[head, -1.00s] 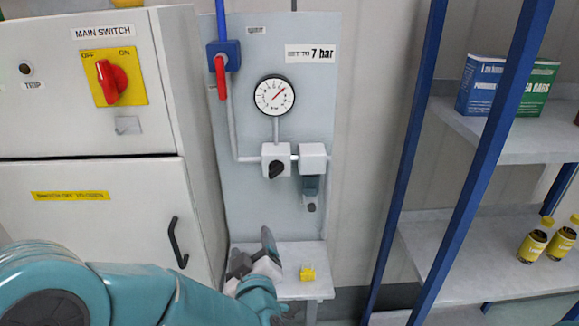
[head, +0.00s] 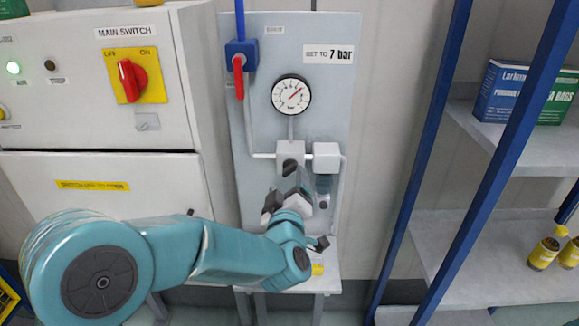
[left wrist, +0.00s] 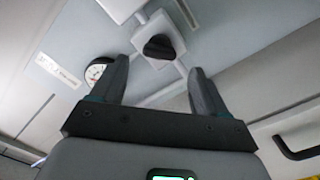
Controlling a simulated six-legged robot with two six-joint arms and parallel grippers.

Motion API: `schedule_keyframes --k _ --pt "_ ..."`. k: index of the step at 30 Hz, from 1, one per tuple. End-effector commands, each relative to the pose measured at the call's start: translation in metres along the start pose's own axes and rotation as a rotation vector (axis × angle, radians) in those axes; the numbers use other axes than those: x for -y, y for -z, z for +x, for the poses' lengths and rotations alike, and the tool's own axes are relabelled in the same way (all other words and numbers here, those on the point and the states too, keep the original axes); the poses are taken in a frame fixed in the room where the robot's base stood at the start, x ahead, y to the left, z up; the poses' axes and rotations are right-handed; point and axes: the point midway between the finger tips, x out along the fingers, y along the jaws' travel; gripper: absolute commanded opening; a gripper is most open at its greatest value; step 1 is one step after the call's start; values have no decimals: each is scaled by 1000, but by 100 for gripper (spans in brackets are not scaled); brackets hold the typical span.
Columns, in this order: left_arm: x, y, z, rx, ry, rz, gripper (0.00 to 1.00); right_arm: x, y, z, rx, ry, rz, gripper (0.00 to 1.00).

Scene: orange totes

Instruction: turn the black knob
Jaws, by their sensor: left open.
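The black knob (head: 289,166) sits on a white valve block (head: 285,150) on the grey panel, below the round gauge. In the left wrist view the knob (left wrist: 159,47) shows beyond and between the fingertips of my open left gripper (left wrist: 159,68). The fingers look apart from the knob. The gauge (head: 291,95) has its needle pointing up and right; a label (head: 328,55) reads "set to 7 bar". My right gripper is out of view.
A red-handled valve (head: 238,65) is at the panel's upper left. A second white block (head: 326,157) stands right of the knob's block. A cabinet (head: 70,172) with a red switch is on the left; blue-framed shelves (head: 465,230) are on the right.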

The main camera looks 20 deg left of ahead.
Motion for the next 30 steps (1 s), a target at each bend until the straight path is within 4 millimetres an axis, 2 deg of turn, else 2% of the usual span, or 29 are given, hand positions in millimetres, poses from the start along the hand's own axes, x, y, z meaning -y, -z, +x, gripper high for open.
schedule_keyframes --k 3,9,19,20,24,25,30 --pt "-1 1 25 0 3 0 74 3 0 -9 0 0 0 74" --pt "-2 -1 48 1 1 0 74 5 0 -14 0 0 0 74" --pt "-1 -2 53 0 0 0 74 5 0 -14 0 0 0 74" --pt "-1 -2 53 0 0 0 71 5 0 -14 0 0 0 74" --pt "-1 -2 53 0 0 0 26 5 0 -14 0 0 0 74" --pt "-1 -1 53 0 0 0 18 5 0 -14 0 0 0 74" --pt "0 -3 53 -1 -1 23 18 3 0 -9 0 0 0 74"
